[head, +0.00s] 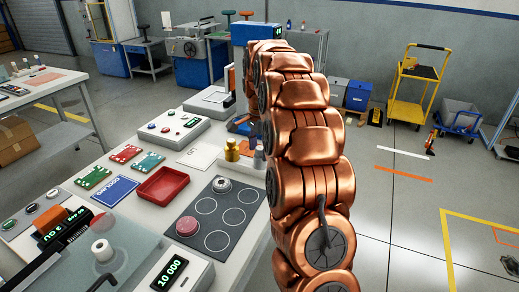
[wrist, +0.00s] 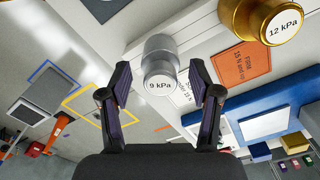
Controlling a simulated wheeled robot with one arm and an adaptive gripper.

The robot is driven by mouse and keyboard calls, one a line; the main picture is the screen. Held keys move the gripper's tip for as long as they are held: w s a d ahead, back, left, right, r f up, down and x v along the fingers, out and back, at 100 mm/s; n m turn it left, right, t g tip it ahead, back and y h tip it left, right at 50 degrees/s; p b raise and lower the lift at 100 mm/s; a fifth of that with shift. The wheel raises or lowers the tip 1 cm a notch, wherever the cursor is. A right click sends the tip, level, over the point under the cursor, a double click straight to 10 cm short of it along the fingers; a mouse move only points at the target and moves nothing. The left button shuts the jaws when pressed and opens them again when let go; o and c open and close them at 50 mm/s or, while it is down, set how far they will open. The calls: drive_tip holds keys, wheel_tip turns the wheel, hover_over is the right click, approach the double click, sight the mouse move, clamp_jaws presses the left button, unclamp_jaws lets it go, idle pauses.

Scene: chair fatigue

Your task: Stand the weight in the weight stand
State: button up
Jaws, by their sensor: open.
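A grey cylindrical weight marked 9 kPa (wrist: 160,68) is between the two fingers of my open gripper (wrist: 160,84) in the wrist view. Gaps show on both sides, so the fingers do not grip it. In the head view, a grey weight (head: 259,157) shows beside my arm. A larger brass weight marked 12 kPa (wrist: 265,24) stands next to it; it also shows in the head view (head: 232,150). Both are at a low white block (head: 238,169), which may be the weight stand; my arm hides part of it. My gripper is hidden in the head view.
An orange card (wrist: 243,66) lies near the weights. On the table are a red tray (head: 162,188), a dark mat with circles (head: 213,226), a white control box (head: 173,129) and several coloured boards. A yellow cart (head: 413,88) stands on the floor beyond.

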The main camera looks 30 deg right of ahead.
wheel_tip(320, 180, up, 12)
idle(0.7)
drive_tip(key=shift+a, duration=0.1)
idle(0.5)
drive_tip(key=s+a+n+g+p, duration=0.1)
drive_tip(key=s+a+n+p, duration=0.2)
drive_tip(key=s+a+n, duration=1.05)
drive_tip(key=s+a+f+n, duration=0.1)
drive_tip(key=s+a+f, duration=0.1)
drive_tip(key=s, duration=0.6)
drive_tip(key=s+a+f+n+p, duration=0.1)
drive_tip(key=s+a+f+n, duration=0.1)
drive_tip(key=s, duration=0.6)
drive_tip(key=s+a+f+n+p, duration=0.1)
drive_tip(key=s+a+f, duration=0.3)
drive_tip(key=s+a, duration=0.2)
drive_tip(key=shift+s+f+g, duration=0.15)
drive_tip(key=shift+s+g, duration=0.25)
drive_tip(key=shift+s, duration=0.8)
